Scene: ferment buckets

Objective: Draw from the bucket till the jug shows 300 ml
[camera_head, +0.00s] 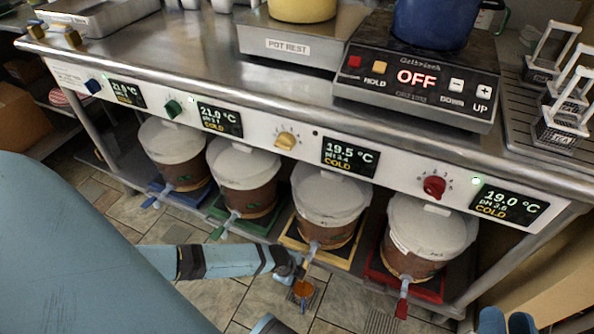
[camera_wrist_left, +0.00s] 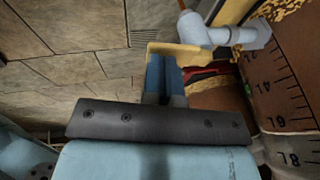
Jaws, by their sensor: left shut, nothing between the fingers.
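The yellow-marked bucket (camera_head: 330,205) stands on a yellow tray under the counter, third from the left. Its pale tap (camera_head: 313,247) points out over a small clear jug (camera_head: 303,290) with orange liquid in it; the jug's scale is too small to read. My left gripper (camera_head: 299,271) is shut and empty beside this tap. In the left wrist view its blue fingertips (camera_wrist_left: 164,62) are at the yellow tap lever (camera_wrist_left: 190,55), seemingly touching it. An orange streak (camera_wrist_left: 184,5) shows at the spout of the tap (camera_wrist_left: 205,33). My right gripper (camera_head: 507,322) is at the bottom right edge, partly cut off.
Other buckets stand on blue, green and red trays, such as the red-tray one (camera_head: 430,235). Above is a steel counter (camera_head: 200,50) with temperature displays, knobs and a hot plate (camera_head: 415,75) reading OFF. Tiled floor (camera_head: 125,215) lies in front.

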